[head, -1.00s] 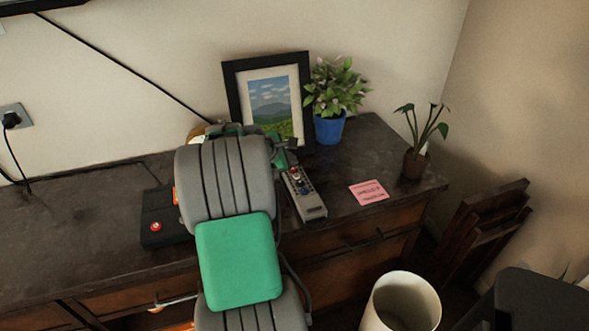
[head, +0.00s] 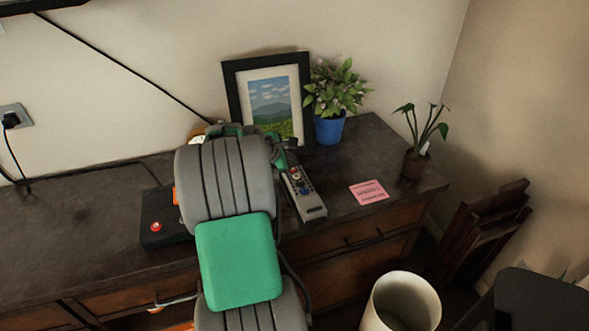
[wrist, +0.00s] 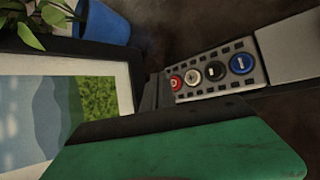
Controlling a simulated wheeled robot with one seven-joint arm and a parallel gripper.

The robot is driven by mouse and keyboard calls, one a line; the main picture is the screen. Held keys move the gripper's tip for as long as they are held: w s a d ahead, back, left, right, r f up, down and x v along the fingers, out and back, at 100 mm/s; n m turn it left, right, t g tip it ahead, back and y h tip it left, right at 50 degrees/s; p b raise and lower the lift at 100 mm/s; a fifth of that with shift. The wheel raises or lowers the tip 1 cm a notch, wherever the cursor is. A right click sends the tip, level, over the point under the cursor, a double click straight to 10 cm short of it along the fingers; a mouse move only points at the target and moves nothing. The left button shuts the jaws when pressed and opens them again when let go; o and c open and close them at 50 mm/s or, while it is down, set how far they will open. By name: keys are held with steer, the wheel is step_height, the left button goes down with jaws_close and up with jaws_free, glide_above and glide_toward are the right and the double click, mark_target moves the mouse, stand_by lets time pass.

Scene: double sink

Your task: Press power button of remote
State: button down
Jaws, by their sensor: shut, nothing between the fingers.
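The grey remote (head: 311,206) lies on the dark dresser top, with its button end away from me. In the wrist view the remote (wrist: 262,92) shows a row of red, white, black and blue round buttons. The red button (wrist: 176,83) is at the end of the row, close to the picture frame. My gripper (head: 287,151) is shut and empty, at the remote's far end and partly hidden behind my arm in the head view. In the wrist view its green and dark finger (wrist: 165,130) fills the lower part, just beside the button row. I cannot tell whether it touches the remote.
A framed picture (head: 233,91) stands close behind my gripper. A blue-potted plant (head: 329,130) is to its right, a small brown-potted plant (head: 415,164) farther right. A black box with a red button (head: 156,227) sits left of my arm. The pink note (head: 368,193) lies flat.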

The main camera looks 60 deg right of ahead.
steer(key=shift+f, duration=0.15)
steer(key=shift+f, duration=0.3)
steer(key=shift+a+f, duration=0.1)
steer(key=shift+f, duration=0.4)
stand_by(0.9)
steer(key=shift+r+p, duration=0.9)
steer(key=shift+p, duration=0.05)
step_height(320, 180, up, 5)
steer(key=p, duration=0.4)
steer(key=shift+r+p, duration=0.1)
steer(key=shift+p, duration=0.3)
